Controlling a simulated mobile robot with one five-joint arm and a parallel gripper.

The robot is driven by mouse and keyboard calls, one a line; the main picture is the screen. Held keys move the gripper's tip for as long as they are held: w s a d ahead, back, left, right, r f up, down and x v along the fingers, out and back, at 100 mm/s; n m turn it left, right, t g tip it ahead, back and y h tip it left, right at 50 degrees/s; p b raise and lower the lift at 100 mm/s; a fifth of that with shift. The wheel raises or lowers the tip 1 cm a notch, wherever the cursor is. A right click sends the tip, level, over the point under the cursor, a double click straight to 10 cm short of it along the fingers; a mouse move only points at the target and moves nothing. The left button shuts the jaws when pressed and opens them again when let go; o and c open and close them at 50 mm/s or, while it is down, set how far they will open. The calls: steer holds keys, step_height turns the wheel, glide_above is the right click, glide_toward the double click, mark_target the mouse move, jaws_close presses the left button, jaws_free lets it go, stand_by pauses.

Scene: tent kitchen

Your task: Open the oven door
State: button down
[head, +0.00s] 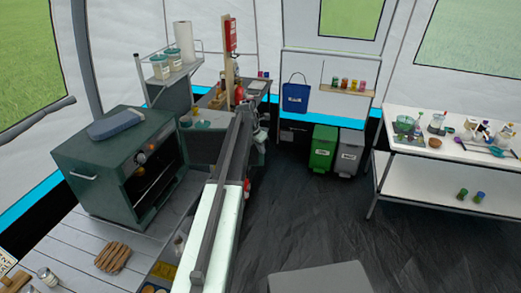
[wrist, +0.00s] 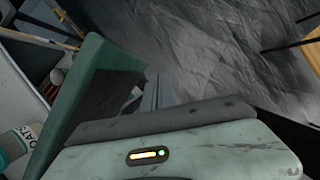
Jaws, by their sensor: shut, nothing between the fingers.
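The dark green oven (head: 90,160) stands on the left in the head view. Its front faces right and its dark interior shows, with a small orange glow near the top. A dark green panel (head: 207,146) stands beyond the opening; it looks like the oven door swung out, but I cannot be sure. In the wrist view a green-edged panel (wrist: 92,75) rises left of my gripper (wrist: 156,90). My gripper is shut and empty, apart from or beside this panel; contact cannot be told. In the head view my arm hides part of the area.
An oats jar (wrist: 15,145) shows at lower left. Green and grey bins (head: 323,147) stand at the back. A white table (head: 440,155) is on the right. The dark floor (head: 310,215) between is clear.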

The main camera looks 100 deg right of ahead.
steer(key=w+a+r+p, duration=0.1)
steer(key=a+r+p, duration=0.6)
steer(key=r+p, duration=0.2)
steer(key=shift+a+r, duration=0.15)
steer(key=shift+a, duration=0.15)
steer(key=shift+w, duration=0.1)
